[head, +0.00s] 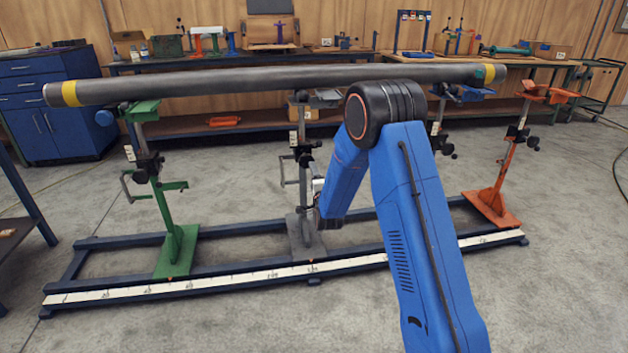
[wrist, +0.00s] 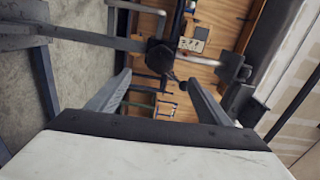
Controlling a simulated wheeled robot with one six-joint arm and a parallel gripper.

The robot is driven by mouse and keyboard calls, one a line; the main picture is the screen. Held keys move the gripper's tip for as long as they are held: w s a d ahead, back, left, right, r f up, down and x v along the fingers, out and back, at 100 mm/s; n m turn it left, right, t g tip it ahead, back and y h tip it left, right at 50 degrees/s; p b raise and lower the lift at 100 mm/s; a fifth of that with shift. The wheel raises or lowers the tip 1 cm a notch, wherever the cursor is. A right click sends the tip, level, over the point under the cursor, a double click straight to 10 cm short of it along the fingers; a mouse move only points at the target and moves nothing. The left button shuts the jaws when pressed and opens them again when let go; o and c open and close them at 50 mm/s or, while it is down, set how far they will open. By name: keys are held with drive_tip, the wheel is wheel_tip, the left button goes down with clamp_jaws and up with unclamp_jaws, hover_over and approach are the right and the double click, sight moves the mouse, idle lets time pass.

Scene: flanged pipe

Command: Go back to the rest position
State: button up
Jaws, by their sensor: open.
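My gripper (wrist: 160,77) is open in the wrist view, its two grey fingers apart with nothing held. Beyond the fingertips is the black knob (wrist: 160,57) of the grey stand; the gap to it is hard to judge. In the head view my blue arm bends down toward this grey stand (head: 302,190), and the gripper is mostly hidden behind the arm. The long grey pipe (head: 220,84), with yellow bands near its ends, lies level above the stands. My arm's black joint hides part of its underside.
A green stand (head: 165,205) is at the left and an orange stand (head: 500,165) at the right. Another stand (head: 438,115) is partly behind my arm. A dark blue base frame (head: 210,258) with a white scale lies on the floor. Workbenches line the back; the front floor is clear.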

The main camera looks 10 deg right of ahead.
drive_tip(key=shift+r, duration=0.1)
drive_tip(key=s+d+r+n+g, duration=0.2)
drive_tip(key=s+r+n+g, duration=0.15)
drive_tip(key=s+r, duration=0.6)
drive_tip(key=s+d+r+n+g, duration=0.25)
drive_tip(key=s+r+n, duration=0.3)
drive_tip(key=s, duration=0.75)
drive_tip(key=s+d+n+g, duration=0.2)
drive_tip(key=s+n+g, duration=0.1)
drive_tip(key=s, duration=1.7)
drive_tip(key=s+d+n+g, duration=0.2)
drive_tip(key=s+n+g, duration=0.2)
drive_tip(key=s, duration=1.7)
drive_tip(key=shift+s+d+n, duration=0.15)
drive_tip(key=shift+s+n, duration=0.1)
drive_tip(key=shift+n, duration=0.45)
drive_tip(key=shift+f, duration=0.1)
